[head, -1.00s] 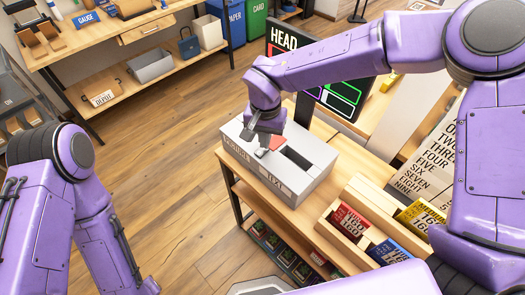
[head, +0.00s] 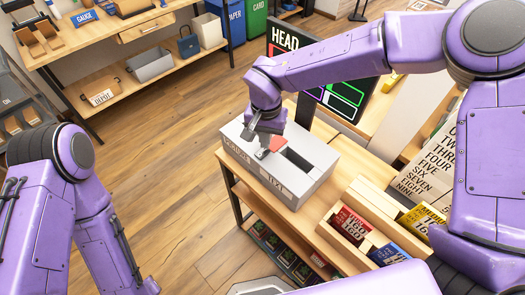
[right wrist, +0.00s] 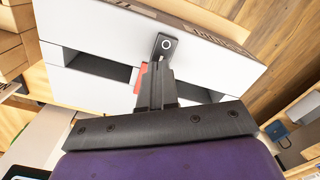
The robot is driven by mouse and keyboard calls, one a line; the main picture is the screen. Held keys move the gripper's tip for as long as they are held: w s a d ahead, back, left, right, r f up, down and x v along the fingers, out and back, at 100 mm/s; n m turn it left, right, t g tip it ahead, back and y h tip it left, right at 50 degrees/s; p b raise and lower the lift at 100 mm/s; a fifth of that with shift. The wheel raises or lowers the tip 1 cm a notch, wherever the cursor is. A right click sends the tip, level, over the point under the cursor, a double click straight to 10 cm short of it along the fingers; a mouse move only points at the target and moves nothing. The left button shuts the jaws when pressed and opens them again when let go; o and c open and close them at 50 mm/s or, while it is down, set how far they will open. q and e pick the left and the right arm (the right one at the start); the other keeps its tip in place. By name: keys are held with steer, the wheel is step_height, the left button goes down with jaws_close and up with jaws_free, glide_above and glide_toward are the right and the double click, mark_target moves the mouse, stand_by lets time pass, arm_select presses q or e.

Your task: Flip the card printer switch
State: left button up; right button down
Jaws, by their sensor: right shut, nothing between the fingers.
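The card printer (head: 312,183) is a pale grey box with a dark slot in its top, on a wooden table. Its red switch (head: 278,144) is on the top and also shows in the right wrist view (right wrist: 138,79), partly hidden by my fingers. A dark plate with a white ring mark (right wrist: 163,45) lies at the fingertips there. My right gripper (head: 263,153) is shut and empty, pointing down at the printer top right beside the red switch. Whether it touches the switch I cannot tell. My left arm is at the left, its gripper out of view.
A dark sign board (head: 325,75) stands behind the printer. Wooden boxes with red, blue and yellow packs (head: 352,222) sit to its right. A shelf (head: 130,55) with bins is at the back left. Open wooden floor (head: 170,140) lies left of the table.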

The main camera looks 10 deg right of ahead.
steer(key=shift+f+b, duration=0.3)
steer(key=shift+f, duration=0.7)
stand_by(0.5)
steer(key=shift+r, duration=0.1)
step_height(320, 180, up, 2)
steer(key=p, duration=0.2)
steer(key=shift+w+p, duration=0.1)
steer(key=shift+p, duration=0.3)
step_height(320, 180, up, 5)
steer(key=p, duration=0.6)
